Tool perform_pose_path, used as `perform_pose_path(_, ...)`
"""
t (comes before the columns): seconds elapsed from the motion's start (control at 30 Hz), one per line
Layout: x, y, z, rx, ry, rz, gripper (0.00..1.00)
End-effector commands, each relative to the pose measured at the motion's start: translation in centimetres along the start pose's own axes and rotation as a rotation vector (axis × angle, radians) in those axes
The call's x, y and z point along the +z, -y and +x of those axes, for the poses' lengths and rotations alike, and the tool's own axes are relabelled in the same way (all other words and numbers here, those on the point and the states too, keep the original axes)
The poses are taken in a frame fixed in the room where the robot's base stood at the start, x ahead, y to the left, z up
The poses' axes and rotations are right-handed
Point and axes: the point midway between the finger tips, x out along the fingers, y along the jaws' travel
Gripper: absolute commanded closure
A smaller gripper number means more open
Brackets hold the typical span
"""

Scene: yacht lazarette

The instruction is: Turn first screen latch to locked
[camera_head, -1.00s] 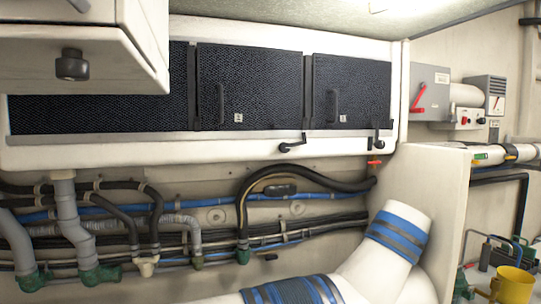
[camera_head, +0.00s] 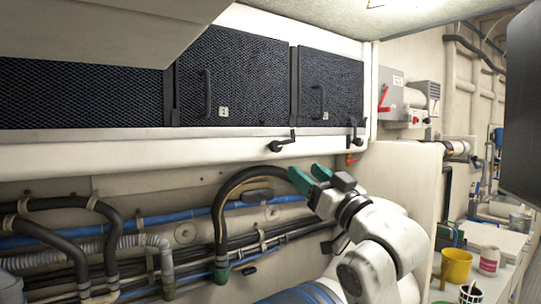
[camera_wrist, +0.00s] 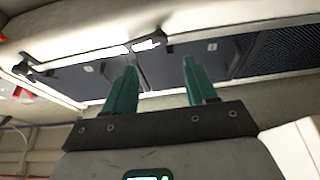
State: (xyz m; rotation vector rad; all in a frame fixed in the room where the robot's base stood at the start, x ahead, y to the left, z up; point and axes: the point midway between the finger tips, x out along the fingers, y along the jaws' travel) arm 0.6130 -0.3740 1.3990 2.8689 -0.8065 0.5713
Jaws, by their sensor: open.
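Dark mesh screens line the wall, including a middle screen (camera_head: 235,80) and a right screen (camera_head: 335,85). Below them on the white ledge are two black lever latches. The left latch (camera_head: 281,144) has its lever pointing left, nearly level; the right latch (camera_head: 356,138) points down. I cannot tell which is the first. My gripper (camera_head: 307,174) is open and empty, below and apart from both latches, its green fingers pointing up and left. In the wrist view my gripper (camera_wrist: 159,64) faces the screens from below; a dark latch (camera_wrist: 22,69) shows at left.
Black hoses (camera_head: 230,190) and blue pipes run along the wall below the ledge. A pale cabinet (camera_head: 110,30) overhangs the upper left. A red switch box (camera_head: 390,100), a yellow cup (camera_head: 456,266) and a dark panel (camera_head: 522,100) are at the right.

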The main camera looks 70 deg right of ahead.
Motion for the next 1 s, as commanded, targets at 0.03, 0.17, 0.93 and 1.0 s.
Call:
perform_pose_path(0.03, -0.2, 0.0, 0.1, 0.0, -0.002, 0.0, 0.43)
perform_pose_path(0.17, -0.3, 0.0, 0.6, -0.001, -0.004, 0.002, 0.43)
perform_pose_path(0.93, -0.2, -0.1, 8.1, 0.001, 0.003, 0.0, 0.43)
perform_pose_path(1.0, -0.1, 0.0, 9.1, 0.001, 0.004, 0.0, 0.43)
